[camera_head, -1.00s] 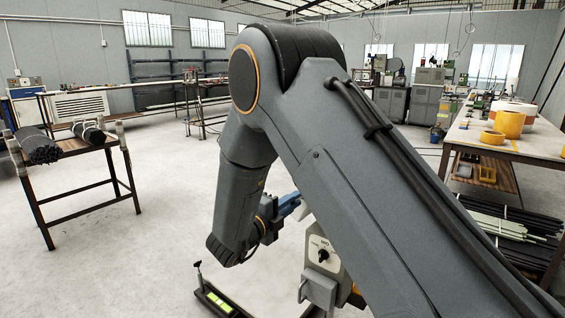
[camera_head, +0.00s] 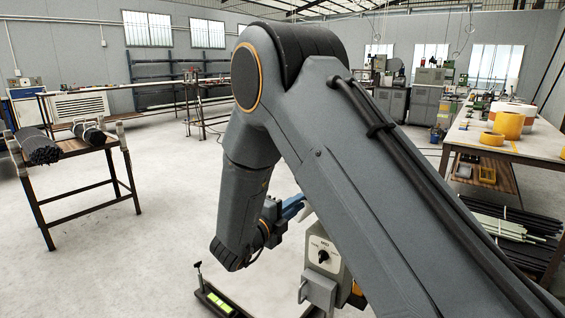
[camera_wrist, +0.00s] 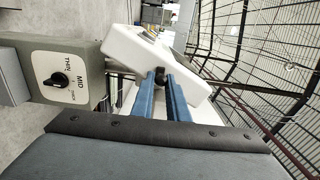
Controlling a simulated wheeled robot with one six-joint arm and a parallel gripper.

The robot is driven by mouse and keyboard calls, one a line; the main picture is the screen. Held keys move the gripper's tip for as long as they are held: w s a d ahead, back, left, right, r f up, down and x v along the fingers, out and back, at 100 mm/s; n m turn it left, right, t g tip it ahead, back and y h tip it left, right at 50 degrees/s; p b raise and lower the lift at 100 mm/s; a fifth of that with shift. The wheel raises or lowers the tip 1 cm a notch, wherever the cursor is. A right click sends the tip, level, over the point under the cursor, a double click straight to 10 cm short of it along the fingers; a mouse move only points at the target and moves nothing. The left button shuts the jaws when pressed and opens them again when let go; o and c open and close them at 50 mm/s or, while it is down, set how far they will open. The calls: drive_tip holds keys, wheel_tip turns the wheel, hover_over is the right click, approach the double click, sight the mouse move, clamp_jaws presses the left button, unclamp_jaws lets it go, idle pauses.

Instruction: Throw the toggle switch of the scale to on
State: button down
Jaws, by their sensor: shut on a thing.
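My gripper (camera_wrist: 161,74) has two blue fingers, seen running up the wrist view to a white housing, which looks like the scale's (camera_wrist: 128,44). The fingertips are shut on a small black piece at the housing's face, which looks like the toggle switch (camera_wrist: 160,81). The fingers cover much of it, and I cannot read its on or off position. In the head view, my gripper (camera_head: 298,206) shows beyond the forearm, and only a sliver of white shows by the fingertips. My arm hides most of that area.
A grey box with a black selector knob (camera_wrist: 60,79) marked MID stands close to the left of the fingers in the wrist view. A black mesh fence (camera_wrist: 270,60) rises at the right. In the head view, a stand with a yellow-green strip (camera_head: 217,303) is near the bottom.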

drive_tip(key=shift+s+d, duration=0.25)
drive_tip(key=shift+d, duration=0.35)
idle(0.3)
drive_tip(key=shift+d, duration=0.2)
idle(0.4)
drive_tip(key=shift+d, duration=0.25)
drive_tip(key=shift+d, duration=0.35)
idle(0.4)
drive_tip(key=c, duration=2)
unclamp_jaws()
